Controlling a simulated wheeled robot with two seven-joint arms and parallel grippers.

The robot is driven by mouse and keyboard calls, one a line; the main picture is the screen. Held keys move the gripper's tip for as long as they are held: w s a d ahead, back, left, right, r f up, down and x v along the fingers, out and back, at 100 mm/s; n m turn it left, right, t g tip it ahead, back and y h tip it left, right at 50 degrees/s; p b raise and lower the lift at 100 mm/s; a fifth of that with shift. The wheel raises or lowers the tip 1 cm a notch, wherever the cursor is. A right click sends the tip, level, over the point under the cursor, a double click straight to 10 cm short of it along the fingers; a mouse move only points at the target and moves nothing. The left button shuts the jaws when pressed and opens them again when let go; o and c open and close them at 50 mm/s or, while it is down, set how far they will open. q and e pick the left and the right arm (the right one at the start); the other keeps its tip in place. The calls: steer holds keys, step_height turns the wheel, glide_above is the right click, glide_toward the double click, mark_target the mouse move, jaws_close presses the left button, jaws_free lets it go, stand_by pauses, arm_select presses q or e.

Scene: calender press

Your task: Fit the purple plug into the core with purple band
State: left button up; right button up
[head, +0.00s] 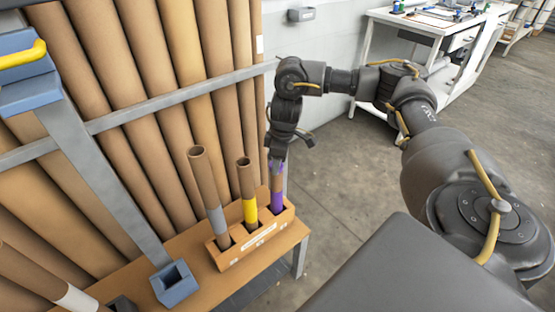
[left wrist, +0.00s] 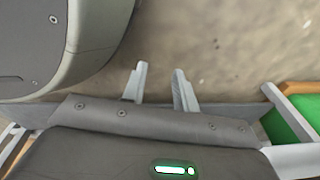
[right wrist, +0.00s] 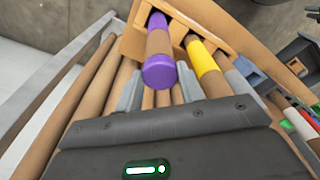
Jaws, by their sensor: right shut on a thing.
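The purple plug (right wrist: 158,74) is between the fingers of my right gripper (right wrist: 160,92), which is shut on it. In the head view this gripper (head: 276,160) is over the top of the core with purple band (head: 277,183). That core stands in the right slot of a wooden holder (head: 240,254), its purple band low down. In the right wrist view the plug overlaps the core's end (right wrist: 158,42); I cannot tell how far it is inside. My left gripper (left wrist: 160,82) is open and empty, over floor, and out of the head view.
Cores with a yellow band (head: 250,210) and a grey band (head: 217,218) stand beside it in the same holder. Tall brown tubes (head: 150,100) lean behind a grey rail. A blue-grey socket (head: 174,283) stands left of the holder. Floor to the right is clear.

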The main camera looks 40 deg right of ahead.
steer(key=o, duration=1)
steer(key=shift+r, duration=0.4)
arm_select(q)
steer(key=s+a+f+p, duration=0.1)
steer(key=s+a+p, duration=0.2)
steer(key=s, duration=0.5)
steer(key=shift+a+f+g+p, duration=0.2)
steer(key=shift+f+g+p, duration=0.05)
steer(key=shift+g+p, duration=0.05)
arm_select(e)
step_height(320, 180, up, 10)
steer(key=s, duration=0.1)
steer(key=shift+d, duration=0.4)
